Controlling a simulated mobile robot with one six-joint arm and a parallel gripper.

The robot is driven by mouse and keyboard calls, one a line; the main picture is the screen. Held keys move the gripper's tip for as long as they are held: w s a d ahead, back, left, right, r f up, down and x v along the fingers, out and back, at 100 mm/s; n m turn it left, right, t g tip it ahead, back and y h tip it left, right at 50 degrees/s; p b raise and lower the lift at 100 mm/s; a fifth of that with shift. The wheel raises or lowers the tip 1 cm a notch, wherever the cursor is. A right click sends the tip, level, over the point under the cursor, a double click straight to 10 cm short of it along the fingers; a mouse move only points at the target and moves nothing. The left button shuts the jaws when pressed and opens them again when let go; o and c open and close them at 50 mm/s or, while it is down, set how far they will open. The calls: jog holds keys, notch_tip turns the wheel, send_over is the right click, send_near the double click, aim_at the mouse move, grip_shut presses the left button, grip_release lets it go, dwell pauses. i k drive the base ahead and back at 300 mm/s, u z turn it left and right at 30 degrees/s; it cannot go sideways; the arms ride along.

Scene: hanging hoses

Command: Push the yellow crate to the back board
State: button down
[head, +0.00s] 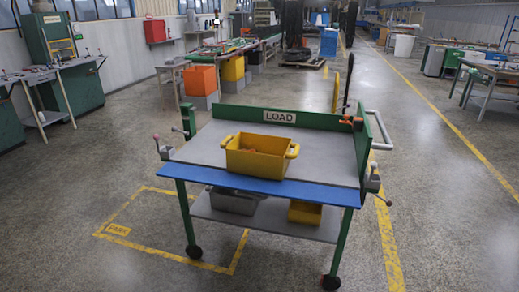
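The yellow crate (256,163) stands upright on the grey top of a wheeled cart (322,148), near the front middle. It has a handle on each short side, and something orange lies inside it. The back board (230,112) is the green board along the cart's far edge, with a white "LOAD" sign (279,116). A strip of bare grey top shows between the crate and the board. My gripper is not in view.
A blue strip (265,186) runs along the cart's front edge. A green side board (363,150) closes the right side. Grey (233,202) and yellow (305,212) bins sit on the lower shelf. Floor around the cart is clear.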

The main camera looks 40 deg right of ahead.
aim_at(272, 157)
jog(key=z, duration=0.1)
jog(key=i, duration=0.95)
jog(key=u, duration=0.05)
